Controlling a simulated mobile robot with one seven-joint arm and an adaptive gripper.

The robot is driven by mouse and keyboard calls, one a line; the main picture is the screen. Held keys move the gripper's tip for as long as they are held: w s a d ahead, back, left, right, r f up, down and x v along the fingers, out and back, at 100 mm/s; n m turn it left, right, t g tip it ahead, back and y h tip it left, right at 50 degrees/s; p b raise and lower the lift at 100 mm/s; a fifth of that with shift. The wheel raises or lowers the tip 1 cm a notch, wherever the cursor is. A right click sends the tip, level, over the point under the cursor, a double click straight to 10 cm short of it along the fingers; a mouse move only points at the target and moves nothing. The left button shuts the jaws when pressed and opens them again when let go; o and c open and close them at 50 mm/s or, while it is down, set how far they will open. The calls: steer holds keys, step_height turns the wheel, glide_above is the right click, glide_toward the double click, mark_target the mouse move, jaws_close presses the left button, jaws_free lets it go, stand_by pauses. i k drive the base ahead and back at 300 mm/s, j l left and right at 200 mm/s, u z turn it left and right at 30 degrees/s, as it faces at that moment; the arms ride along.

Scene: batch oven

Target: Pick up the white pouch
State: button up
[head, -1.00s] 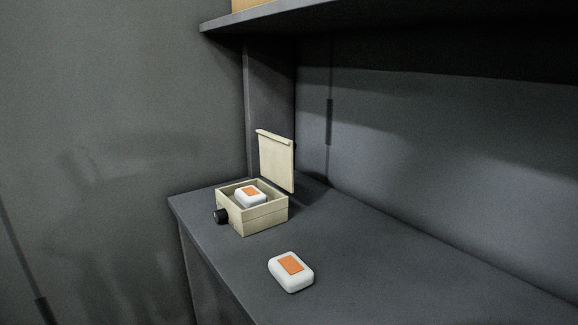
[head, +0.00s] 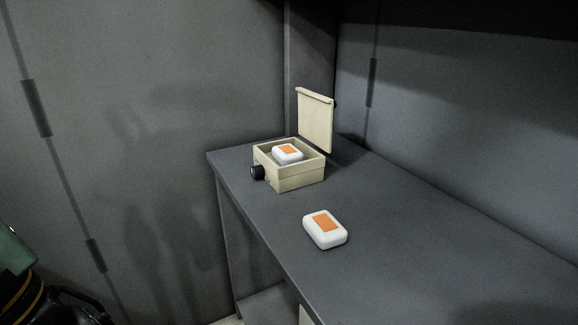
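A white pouch (head: 325,236) with an orange label on top lies flat on the dark counter (head: 390,215), in front of a small beige box. A second white pouch (head: 284,157) with the same orange label lies inside the open beige box (head: 299,178). The box has a black knob (head: 257,172) on its left side, and its lid (head: 315,120) stands up at the back. My gripper cannot be made out; a dark and green shape with a yellow band (head: 22,285) at the lower left may be part of my arm.
A dark wall or cabinet panel stands behind the counter and another at the left. A dark overhang crosses the top right. The counter right of the near pouch is clear, and its front left edge is close to the pouch.

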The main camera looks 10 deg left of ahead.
mark_target(285, 154)
steer(key=k+j+z, duration=0.15)
steer(key=j+z, duration=0.15)
steer(key=j, duration=0.15)
steer(key=k+j+z, duration=0.25)
steer(key=j, duration=0.25)
steer(key=k+j+z, duration=0.1)
steer(key=j+z, duration=0.2)
steer(key=k+j+z, duration=0.3)
steer(key=j, duration=0.15)
steer(key=i+j, duration=0.65)
steer(key=i, duration=0.2)
